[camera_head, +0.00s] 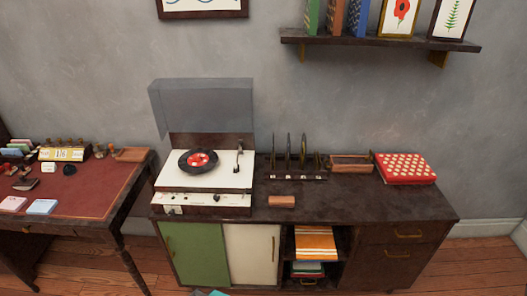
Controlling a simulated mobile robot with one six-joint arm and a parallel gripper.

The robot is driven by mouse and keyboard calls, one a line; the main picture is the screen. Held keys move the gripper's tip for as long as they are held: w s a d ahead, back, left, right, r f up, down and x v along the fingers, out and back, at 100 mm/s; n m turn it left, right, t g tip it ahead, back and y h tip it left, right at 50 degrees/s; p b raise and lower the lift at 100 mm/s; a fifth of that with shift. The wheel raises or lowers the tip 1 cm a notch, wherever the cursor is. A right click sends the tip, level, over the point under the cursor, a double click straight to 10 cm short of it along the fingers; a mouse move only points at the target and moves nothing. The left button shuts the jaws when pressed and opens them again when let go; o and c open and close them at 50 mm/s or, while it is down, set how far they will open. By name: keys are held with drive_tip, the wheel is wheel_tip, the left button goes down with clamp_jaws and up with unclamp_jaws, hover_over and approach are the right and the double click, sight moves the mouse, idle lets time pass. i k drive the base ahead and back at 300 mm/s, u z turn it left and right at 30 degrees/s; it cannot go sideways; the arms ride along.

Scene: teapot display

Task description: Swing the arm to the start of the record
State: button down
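The record player (176,201) stands on the left end of the dark sideboard, with its tinted clear lid (203,108) raised. A black record (184,166) with a red and white label lies on its white deck. The tonearm (239,158) is at the right side of the deck, to the right of the record and apart from it. It appears to run front to back; its tip is too small to make out. My gripper is not in view.
On the sideboard (350,205) are a record rack (295,178), a small brown block (282,201), a wooden holder (350,163) and a red dotted box (404,168). A red-topped desk (90,200) stands left. A shelf (370,41) hangs above right. The sideboard's front right is clear.

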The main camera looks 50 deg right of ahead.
sight(239, 143)
drive_tip(key=u, duration=1)
drive_tip(key=k, duration=0.1)
drive_tip(key=z, duration=2.25)
drive_tip(key=k, duration=0.85)
drive_tip(key=u, duration=0.15)
drive_tip(key=i, duration=0.95)
